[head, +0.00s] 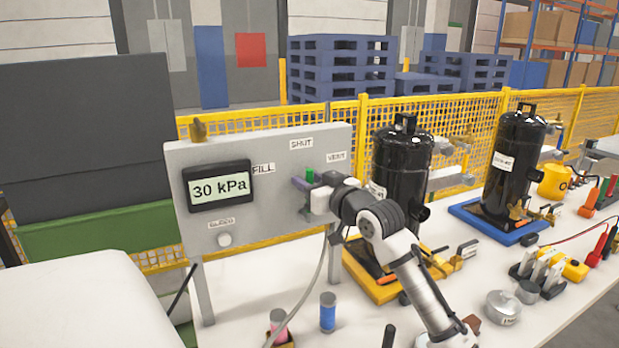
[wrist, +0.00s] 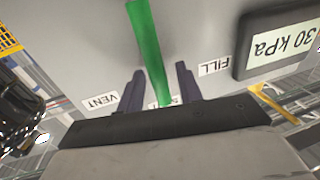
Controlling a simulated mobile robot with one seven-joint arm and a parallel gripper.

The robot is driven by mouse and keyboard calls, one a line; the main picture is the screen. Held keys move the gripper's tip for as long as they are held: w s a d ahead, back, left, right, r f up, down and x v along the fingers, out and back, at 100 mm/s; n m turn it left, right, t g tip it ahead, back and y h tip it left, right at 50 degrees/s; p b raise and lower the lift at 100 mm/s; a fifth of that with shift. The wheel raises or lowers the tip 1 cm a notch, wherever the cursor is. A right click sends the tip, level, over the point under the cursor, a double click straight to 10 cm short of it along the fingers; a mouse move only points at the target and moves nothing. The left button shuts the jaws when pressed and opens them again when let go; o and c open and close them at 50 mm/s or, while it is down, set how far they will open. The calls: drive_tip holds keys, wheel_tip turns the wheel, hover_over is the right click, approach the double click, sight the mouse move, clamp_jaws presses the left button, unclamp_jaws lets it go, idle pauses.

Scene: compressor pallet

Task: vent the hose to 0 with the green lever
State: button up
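The green lever (head: 310,175) is on the grey panel (head: 275,155), below the SHUT label (head: 301,143), with FILL (head: 263,168) to its left and VENT (head: 336,157) to its right. In the wrist view the lever (wrist: 150,45) runs between my gripper's dark fingers (wrist: 158,88), its end towards the half-hidden middle label. My gripper (head: 304,186) is open, with a gap on each side of the lever. The display (head: 220,186) reads 30 kPa. The hose (head: 312,285) hangs below the panel; my arm hides its upper end.
A black compressor (head: 402,165) in a yellow tray (head: 378,290) stands close to the right of my gripper. A second compressor (head: 510,160) stands farther right. A blue cylinder (head: 327,312) and a pink one (head: 278,322) stand below the panel. A yellow mesh fence (head: 470,115) runs behind.

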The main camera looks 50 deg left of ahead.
drive_tip(key=shift+a, duration=0.1)
clamp_jaws()
drive_tip(key=shift+w, duration=0.1)
idle(0.4)
drive_tip(key=w+d+f+m+t+y, duration=0.1)
drive_tip(key=w+d+f+m, duration=0.1)
drive_tip(key=w+m, duration=0.5)
drive_tip(key=shift+f+m+y+p, duration=0.35)
drive_tip(key=shift+f+m, duration=0.4)
drive_tip(key=shift+m, duration=1.05)
unclamp_jaws()
